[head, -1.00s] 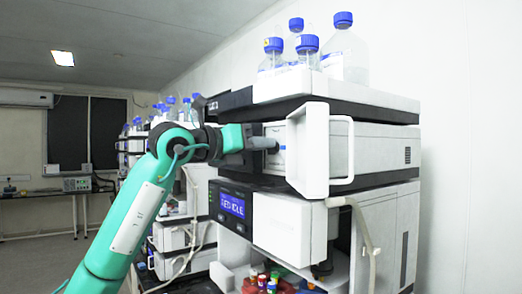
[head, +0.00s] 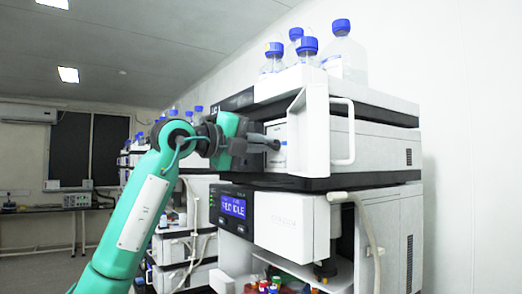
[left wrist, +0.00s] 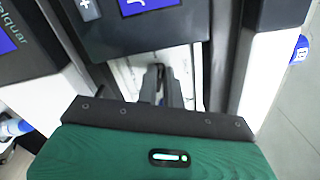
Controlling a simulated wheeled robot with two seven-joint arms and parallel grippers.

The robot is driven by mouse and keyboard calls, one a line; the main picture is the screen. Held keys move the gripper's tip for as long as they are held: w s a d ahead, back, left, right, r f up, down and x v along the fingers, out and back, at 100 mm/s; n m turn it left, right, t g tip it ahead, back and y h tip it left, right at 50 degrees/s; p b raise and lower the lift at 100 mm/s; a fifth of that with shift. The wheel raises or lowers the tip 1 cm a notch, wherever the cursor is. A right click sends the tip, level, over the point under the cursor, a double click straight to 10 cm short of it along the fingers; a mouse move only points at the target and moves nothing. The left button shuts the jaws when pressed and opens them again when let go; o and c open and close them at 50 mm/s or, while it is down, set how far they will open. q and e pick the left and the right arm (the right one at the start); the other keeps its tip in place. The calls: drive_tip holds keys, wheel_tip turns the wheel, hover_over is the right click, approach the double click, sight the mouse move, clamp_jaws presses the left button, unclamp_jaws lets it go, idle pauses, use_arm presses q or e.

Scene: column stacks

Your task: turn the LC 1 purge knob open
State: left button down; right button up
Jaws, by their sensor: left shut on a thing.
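The LC 1 stack (head: 365,135) stands at the right, with its white pump module opened at the front by a door (head: 314,135). My left gripper (head: 274,145) reaches into the front recess beside this door, its fingers shut on the purge knob. The fingers hide nearly all of the knob. The left wrist view shows the gripper fingers (left wrist: 161,82) close together against the pale recessed panel (left wrist: 185,68). How far the knob is turned cannot be read. My right gripper is not in view.
Blue-capped bottles (head: 343,52) stand on top of the stack. Below the pump is a module with a lit blue display (head: 233,207). A pale hose (head: 370,235) hangs at the front right. Another stack (head: 185,245) stands behind my left arm.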

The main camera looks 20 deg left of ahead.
use_arm(q)
drive_tip(key=shift+a+n+b, duration=0.1)
drive_tip(key=shift+n+b, duration=0.2)
drive_tip(key=shift+n, duration=1.1)
drive_tip(key=shift+n+b, duration=0.3)
drive_tip(key=shift+b, duration=0.05)
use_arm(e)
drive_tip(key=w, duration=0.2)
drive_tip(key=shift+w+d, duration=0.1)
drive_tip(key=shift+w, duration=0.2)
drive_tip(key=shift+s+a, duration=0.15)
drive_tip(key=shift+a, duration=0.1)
use_arm(q)
drive_tip(key=c, duration=1.5)
unclamp_jaws()
drive_tip(key=shift+w+f, duration=0.1)
drive_tip(key=shift+c, duration=0.2)
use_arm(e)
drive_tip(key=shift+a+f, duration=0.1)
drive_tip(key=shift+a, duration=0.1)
